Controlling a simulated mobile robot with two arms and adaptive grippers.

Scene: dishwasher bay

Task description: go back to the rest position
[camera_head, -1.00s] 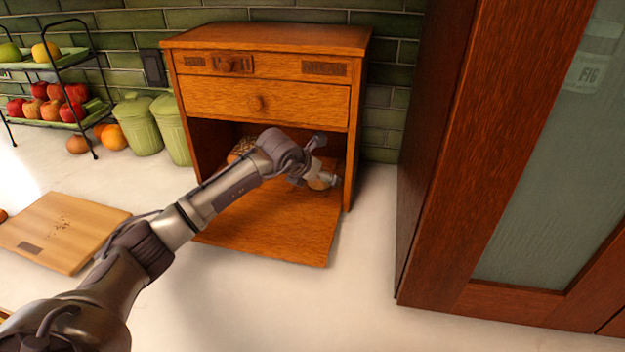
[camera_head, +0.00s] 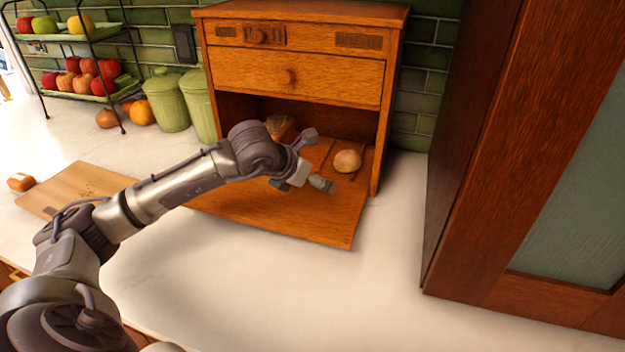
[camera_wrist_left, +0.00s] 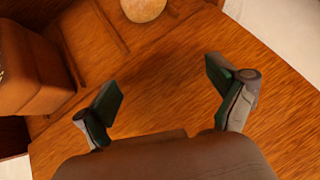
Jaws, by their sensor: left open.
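My left gripper (camera_head: 318,160) is in front of the open lower compartment of a wooden bread box, above its lowered door. In the left wrist view its two fingers (camera_wrist_left: 172,100) are spread apart with nothing between them, over bare wood. A round, pale bun (camera_head: 347,161) rests inside the compartment at the right, apart from the gripper. The bun also shows at the top of the left wrist view (camera_wrist_left: 144,8). My right gripper is in neither view.
The wooden bread box (camera_head: 295,85) stands against the green tile wall, its door (camera_head: 300,222) lowered onto the counter. A brown loaf (camera_head: 280,127) sits inside, partly hidden by my arm. A dark wooden cabinet (camera_head: 480,150) stands at the right. Green canisters (camera_head: 166,105), a fruit rack and a cutting board (camera_head: 75,189) are at the left.

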